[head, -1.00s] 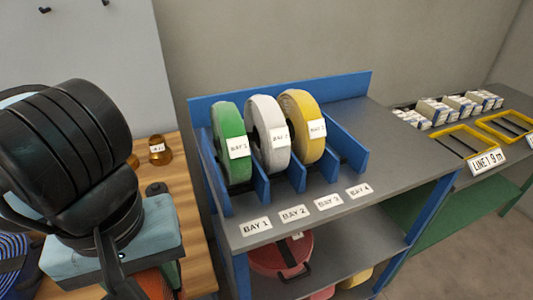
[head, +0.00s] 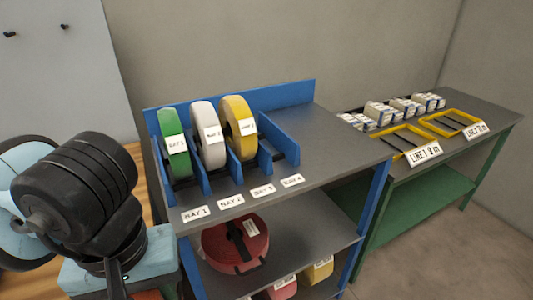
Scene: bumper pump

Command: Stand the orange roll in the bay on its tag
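An orange surface (head: 147,295) shows at the bottom edge, under the pale blue block at the end of my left arm. It may be the orange roll; most of it is cut off, and its tag is not visible. My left gripper (head: 118,283) is at the lower left, left of the rack, with its fingertips hidden. My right gripper is out of view. In the blue rack (head: 290,88), a green roll (head: 172,145), a white roll (head: 207,135) and a yellow roll (head: 238,128) stand upright above BAY 1, BAY 2 and BAY 3. The rightmost bay (head: 268,158) holds no roll.
A red roll (head: 235,243) lies flat on the shelf below, with pink (head: 282,288) and yellow (head: 318,270) rolls lower down. A green-legged table (head: 490,110) at right bears yellow frames (head: 405,138) and small white boxes (head: 380,112). Grey floor is clear at lower right.

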